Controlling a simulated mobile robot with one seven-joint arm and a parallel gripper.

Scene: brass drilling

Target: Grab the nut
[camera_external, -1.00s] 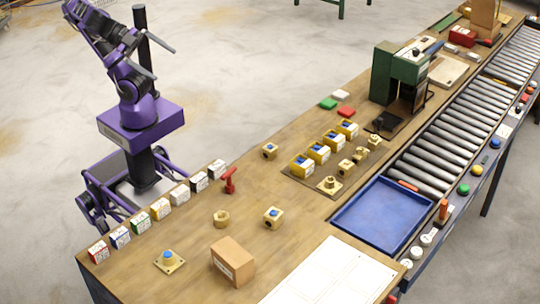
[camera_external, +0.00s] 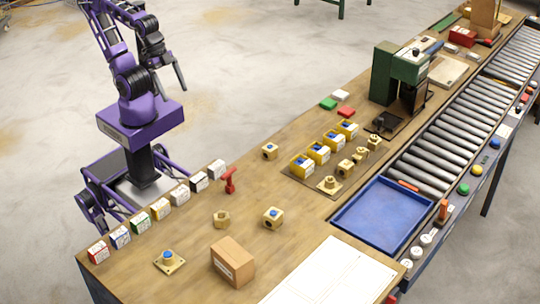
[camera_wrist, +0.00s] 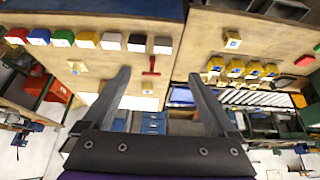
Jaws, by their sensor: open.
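A hexagonal brass nut (camera_external: 221,219) lies on the wooden bench in the external view, left of a brass block with a blue centre (camera_external: 273,217). My gripper (camera_external: 170,82) is raised off the bench's far-left side, well apart from the nut. In the wrist view my gripper (camera_wrist: 159,74) shows two spread dark fingers with nothing held between them. I cannot make out the nut in the wrist view; the left finger covers part of the bench. The block (camera_wrist: 147,87) shows there between the fingers.
A row of small coloured boxes (camera_external: 160,208) lines the bench edge nearest my base. A red tool (camera_external: 229,180) stands near the nut. A flanged brass part (camera_external: 169,261) and a cardboard box (camera_external: 233,261) sit towards the front. A blue tray (camera_external: 383,215) lies to the right.

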